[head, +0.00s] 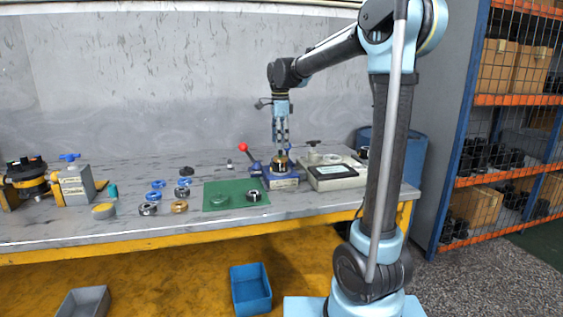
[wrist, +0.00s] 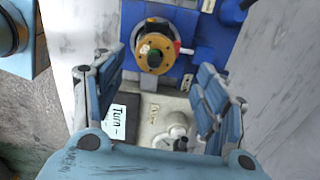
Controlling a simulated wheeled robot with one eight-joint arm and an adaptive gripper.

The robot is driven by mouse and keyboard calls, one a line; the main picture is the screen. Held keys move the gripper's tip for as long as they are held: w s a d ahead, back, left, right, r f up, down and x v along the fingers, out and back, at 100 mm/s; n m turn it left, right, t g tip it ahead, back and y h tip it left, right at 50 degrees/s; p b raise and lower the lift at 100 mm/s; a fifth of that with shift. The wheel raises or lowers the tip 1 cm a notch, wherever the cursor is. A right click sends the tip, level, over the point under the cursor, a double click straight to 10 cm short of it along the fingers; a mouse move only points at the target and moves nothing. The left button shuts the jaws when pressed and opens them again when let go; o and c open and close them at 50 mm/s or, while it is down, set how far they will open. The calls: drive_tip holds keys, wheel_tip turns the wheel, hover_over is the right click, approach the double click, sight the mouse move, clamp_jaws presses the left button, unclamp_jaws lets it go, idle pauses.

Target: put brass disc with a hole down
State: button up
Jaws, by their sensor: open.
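The brass disc with a hole (wrist: 155,47) sits on a blue fixture (wrist: 186,20), with a dark post or core showing in its hole. In the head view the disc (head: 281,160) is on top of the fixture (head: 282,182) at the back right of the bench. My gripper (head: 281,148) points straight down over it. In the wrist view my gripper (wrist: 154,66) is open, its two fingers standing apart on either side of the disc, with clear gaps. Whether the disc lies fully flat cannot be told.
A red-knobbed lever (head: 243,148) stands left of the fixture. A pale box (head: 337,180) with a screen is close on its right. A green mat (head: 222,204) with a dark ring lies left. Several blue, steel and brass rings (head: 180,206) lie farther left.

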sight(281, 154)
drive_tip(key=shift+s+d+f, duration=0.1)
drive_tip(key=shift+f, duration=1.3)
drive_tip(key=shift+s+f, duration=0.1)
drive_tip(key=shift+f, duration=1.3)
drive_tip(key=shift+c, duration=0.3)
drive_tip(key=c, duration=1.4)
drive_tip(key=shift+r, duration=0.2)
